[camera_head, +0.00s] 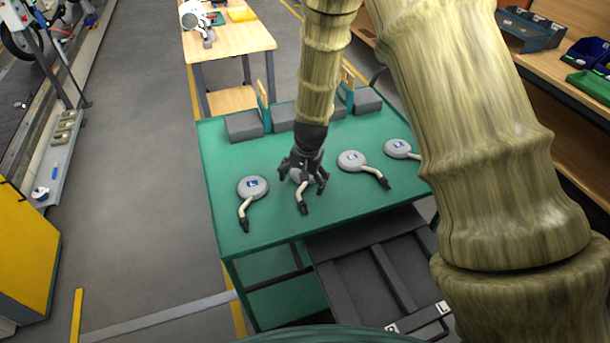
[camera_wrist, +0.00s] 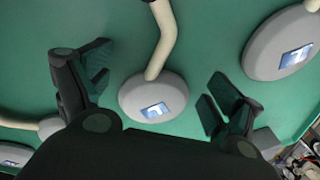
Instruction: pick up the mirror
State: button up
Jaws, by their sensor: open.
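Several round grey mirrors with bent pale stems lie on a green table (camera_head: 340,207). One mirror (camera_head: 303,187) is under my gripper (camera_head: 302,180), partly hidden by it in the head view. In the wrist view this mirror (camera_wrist: 153,97) lies between the spread fingers, its blue-and-white label showing and its stem running up out of the picture. My gripper (camera_wrist: 150,88) is open and empty. Another mirror (camera_head: 253,188) lies to the left. Two more lie to the right, one near (camera_head: 352,161) and one farther off (camera_head: 399,149).
Grey blocks (camera_head: 244,126) and upright panels stand along the table's back edge. A dark slotted rack (camera_head: 370,262) is at the table's front. A wooden table (camera_head: 228,42) stands behind. Green tabletop is bare between the mirrors.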

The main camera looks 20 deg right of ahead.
jog(key=shift+c, duration=0.2)
grip_shut()
dwell(0.3)
jog(key=shift+r, duration=0.1)
